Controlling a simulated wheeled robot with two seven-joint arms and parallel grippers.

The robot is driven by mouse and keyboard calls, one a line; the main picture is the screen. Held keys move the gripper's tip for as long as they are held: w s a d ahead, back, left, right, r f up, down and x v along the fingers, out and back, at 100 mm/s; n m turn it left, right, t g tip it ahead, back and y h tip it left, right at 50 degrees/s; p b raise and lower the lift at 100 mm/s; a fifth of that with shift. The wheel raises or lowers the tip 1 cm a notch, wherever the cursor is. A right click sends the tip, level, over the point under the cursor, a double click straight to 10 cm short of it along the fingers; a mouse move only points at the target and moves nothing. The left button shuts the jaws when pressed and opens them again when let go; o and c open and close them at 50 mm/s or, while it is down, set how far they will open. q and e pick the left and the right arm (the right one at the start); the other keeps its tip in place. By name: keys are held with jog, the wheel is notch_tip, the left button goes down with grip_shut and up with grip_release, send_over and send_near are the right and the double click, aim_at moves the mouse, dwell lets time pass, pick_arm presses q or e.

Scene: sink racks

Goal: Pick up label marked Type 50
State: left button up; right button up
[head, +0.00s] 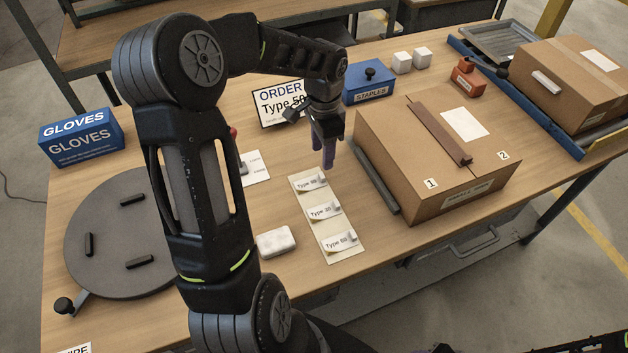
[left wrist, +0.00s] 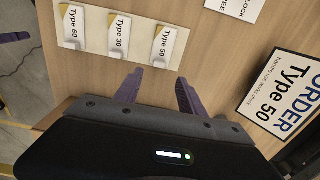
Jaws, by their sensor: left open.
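The Type 50 label (left wrist: 165,45) is a small white tag with black print on a cream strip (left wrist: 96,45). It is at the strip's end nearest my left gripper; in the head view the label (head: 312,184) is the topmost of three. The Type 30 label (head: 323,211) and Type 60 label (head: 340,241) follow below it. My left gripper (head: 328,155) is open and empty, with purple fingers above the table just beyond the strip. In the left wrist view its fingertips (left wrist: 158,79) point towards the Type 50 label, apart from it. A purple finger-like piece (left wrist: 15,37), possibly my right gripper, shows at the edge.
An ORDER Type 50 sign (head: 282,102) stands behind the gripper. A cardboard box (head: 400,150) with a dark bar beside it stands right of the strip. A white block (head: 276,242), a round turntable (head: 115,225) and a blue GLOVES box (head: 80,137) are to the left.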

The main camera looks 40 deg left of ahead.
aim_at(322, 175)
pick_arm(q)
jog(key=shift+f, duration=1.2)
jog(key=shift+f+p, duration=0.7)
jog(key=shift+f, duration=1.9)
grip_shut()
